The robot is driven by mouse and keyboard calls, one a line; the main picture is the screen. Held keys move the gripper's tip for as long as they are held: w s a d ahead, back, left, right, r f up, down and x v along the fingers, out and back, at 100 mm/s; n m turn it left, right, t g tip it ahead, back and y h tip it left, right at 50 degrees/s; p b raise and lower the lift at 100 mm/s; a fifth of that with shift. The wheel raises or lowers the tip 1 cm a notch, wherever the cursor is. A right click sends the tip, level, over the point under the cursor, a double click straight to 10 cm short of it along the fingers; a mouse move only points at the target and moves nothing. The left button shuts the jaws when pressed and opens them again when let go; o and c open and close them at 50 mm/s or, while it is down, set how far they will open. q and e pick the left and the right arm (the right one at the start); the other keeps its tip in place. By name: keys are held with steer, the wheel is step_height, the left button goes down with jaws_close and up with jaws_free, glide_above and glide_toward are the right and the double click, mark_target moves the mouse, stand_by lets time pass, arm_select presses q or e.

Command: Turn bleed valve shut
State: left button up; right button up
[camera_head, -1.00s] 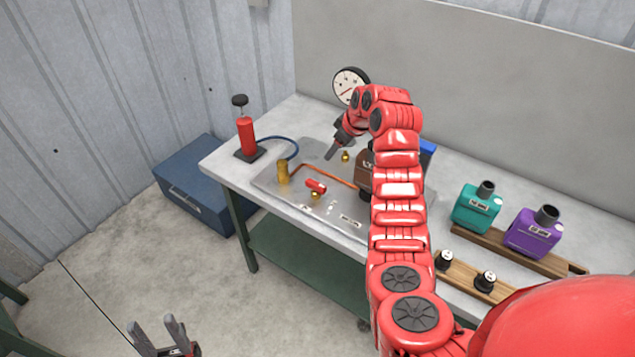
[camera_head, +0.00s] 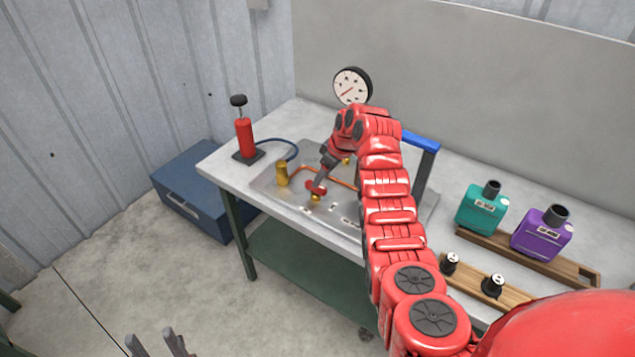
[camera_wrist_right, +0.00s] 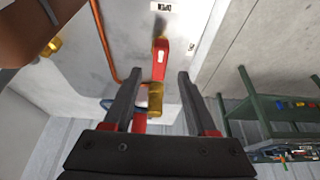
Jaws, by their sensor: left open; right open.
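The bleed valve (camera_head: 315,197) has a red lever on a small brass body and sits on the metal plate near the bench's front. In the right wrist view, its red lever (camera_wrist_right: 160,63) lies ahead of the fingertips, in line with the gap between them. My right gripper (camera_head: 318,182) is open, reaching down over the valve, and partly covers the lever in the head view. I cannot tell whether a finger touches the lever. My left gripper (camera_head: 159,345) is open and empty, low at the picture's bottom edge, away from the bench.
A brass post (camera_head: 282,174) with copper pipe stands left of the valve. A red hand pump (camera_head: 244,138) with a blue hose stands behind it. A gauge (camera_head: 352,85) and blue handle (camera_head: 420,143) are behind my arm. Teal (camera_head: 482,207) and purple (camera_head: 541,235) containers stand right.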

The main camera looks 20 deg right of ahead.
steer(key=x, duration=0.3)
steer(key=shift+w+p, duration=0.15)
steer(key=shift+p, duration=0.25)
steer(key=shift+x, duration=0.9)
jaws_close()
